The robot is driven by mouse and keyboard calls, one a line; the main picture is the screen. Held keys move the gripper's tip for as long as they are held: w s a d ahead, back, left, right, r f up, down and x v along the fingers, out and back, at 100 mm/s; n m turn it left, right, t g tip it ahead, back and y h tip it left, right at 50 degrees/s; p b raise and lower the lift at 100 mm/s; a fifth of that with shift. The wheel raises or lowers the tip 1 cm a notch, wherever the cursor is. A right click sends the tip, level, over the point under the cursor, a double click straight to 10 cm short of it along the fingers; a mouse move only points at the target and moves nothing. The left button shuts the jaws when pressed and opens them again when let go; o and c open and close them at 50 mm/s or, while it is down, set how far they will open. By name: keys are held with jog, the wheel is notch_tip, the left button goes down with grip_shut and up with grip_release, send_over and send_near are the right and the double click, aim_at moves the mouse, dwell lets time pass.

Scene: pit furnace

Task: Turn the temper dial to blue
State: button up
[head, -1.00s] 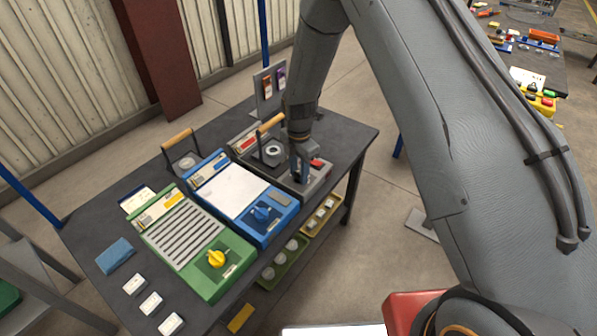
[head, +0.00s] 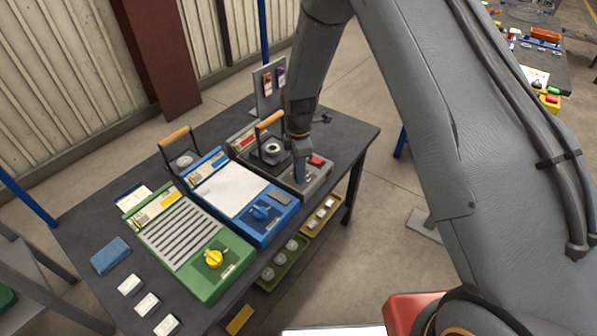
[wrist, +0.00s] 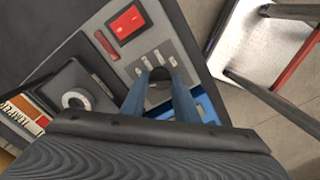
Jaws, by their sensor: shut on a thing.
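The grey temper unit (head: 318,186) stands at the right end of the row on the dark table; part of a "TEMPER" label (wrist: 20,113) shows at the left of the wrist view. My gripper (head: 300,178) points down onto this plate. In the wrist view my two blue-grey fingers (wrist: 160,84) are shut on the dial from both sides. The fingers hide much of the dial and some marks, so I cannot tell which mark it points to.
A red switch (wrist: 128,24) and a red bar (wrist: 106,45) sit beside the dial plate. A blue unit (head: 272,233) with a blue knob and a green unit (head: 200,293) with a yellow knob stand to the left. Wooden-handled pieces (head: 268,120) rise behind.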

jog(key=m+b, duration=0.1)
jog(key=m, duration=0.2)
jog(key=shift+m, duration=0.4)
jog(key=m+b, duration=0.1)
jog(key=m, duration=0.2)
jog(key=shift+m, duration=0.3)
jog(key=m, duration=0.6)
jog(key=shift+w+b, duration=0.15)
jog(key=shift+b, duration=0.2)
jog(key=m, duration=0.6)
jog(key=shift+r+m, duration=0.1)
jog(key=shift+m, duration=0.2)
jog(key=m, duration=0.6)
jog(key=shift+m, duration=0.4)
jog(key=o, duration=1.1)
jog(key=shift+c, duration=0.2)
